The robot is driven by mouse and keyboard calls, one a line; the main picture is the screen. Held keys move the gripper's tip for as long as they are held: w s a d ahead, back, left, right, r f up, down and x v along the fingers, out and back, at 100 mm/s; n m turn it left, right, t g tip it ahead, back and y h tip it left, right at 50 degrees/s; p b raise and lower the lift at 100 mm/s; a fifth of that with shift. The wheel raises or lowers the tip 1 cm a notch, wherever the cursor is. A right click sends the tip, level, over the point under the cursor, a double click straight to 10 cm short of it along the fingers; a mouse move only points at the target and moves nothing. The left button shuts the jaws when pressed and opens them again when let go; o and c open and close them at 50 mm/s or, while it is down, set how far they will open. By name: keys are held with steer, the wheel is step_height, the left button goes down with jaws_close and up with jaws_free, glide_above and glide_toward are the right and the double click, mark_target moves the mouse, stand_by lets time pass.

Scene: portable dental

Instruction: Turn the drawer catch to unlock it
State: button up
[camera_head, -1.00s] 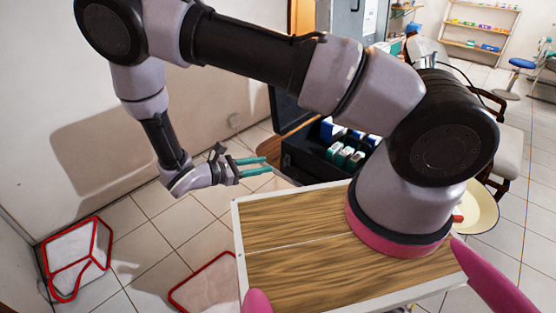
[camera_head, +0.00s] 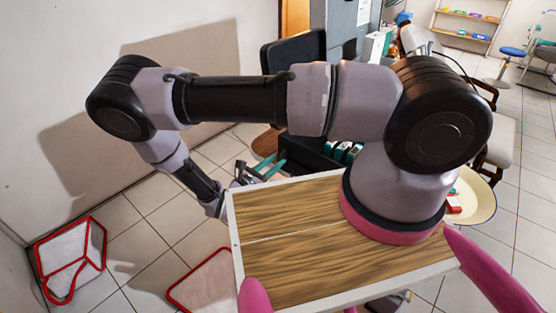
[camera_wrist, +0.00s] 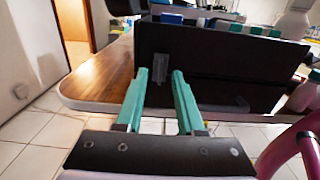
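A black case (camera_wrist: 220,45) fills the upper part of the wrist view, standing on a brown wooden table (camera_wrist: 95,80). A small dark upright piece (camera_wrist: 158,70) on its front shows between my fingertips and looks like the catch; its exact turn is hard to tell. My gripper (camera_wrist: 159,74) has two teal fingers, apart, with no object clearly held between them. The fingertips are close to the case front; contact cannot be told. In the head view, my gripper (camera_head: 268,166) is beyond the wooden board, by the case's dark side (camera_head: 300,158).
Several blue, white and green boxes (camera_wrist: 232,27) sit in the case. Its dark lid (camera_head: 294,50) stands raised at the back. A round cream tray (camera_head: 480,205) is at the right. Red-edged white items (camera_head: 72,255) lie on the tiled floor at the left.

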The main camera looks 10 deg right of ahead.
mark_target(283, 156)
steer(key=shift+x, duration=1)
steer(key=shift+c, duration=0.3)
jaws_close()
